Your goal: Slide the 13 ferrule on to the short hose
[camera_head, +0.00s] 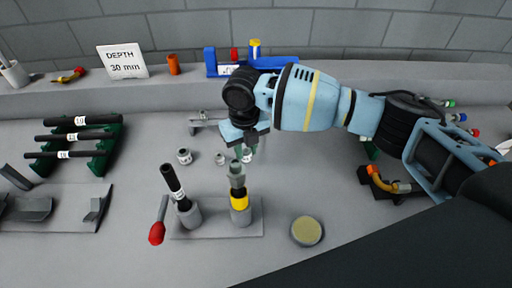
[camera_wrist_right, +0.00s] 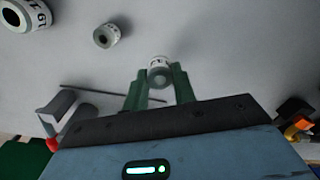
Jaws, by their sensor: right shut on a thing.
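My right gripper (camera_head: 245,150) points down above the middle of the table, its green fingers shut on a small grey ferrule with a white label. In the right wrist view the ferrule (camera_wrist_right: 158,73) sits between the tips of the right gripper (camera_wrist_right: 158,82); its number is not readable. A black hose piece (camera_head: 173,182) with a white label stands tilted in a grey cup, left of the gripper. Three black hoses lie on a green rack (camera_head: 104,152) at the left; I cannot tell which is the short hose. My left gripper is out of view.
A grey-topped post with a yellow band (camera_head: 239,200) stands just below the gripper. Loose ferrules (camera_head: 184,156) (camera_head: 220,159) lie left of it. A red-ended tool (camera_head: 157,232) and a round yellow-topped disc (camera_head: 307,231) lie in front. A DEPTH 30 mm sign (camera_head: 123,62) stands behind.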

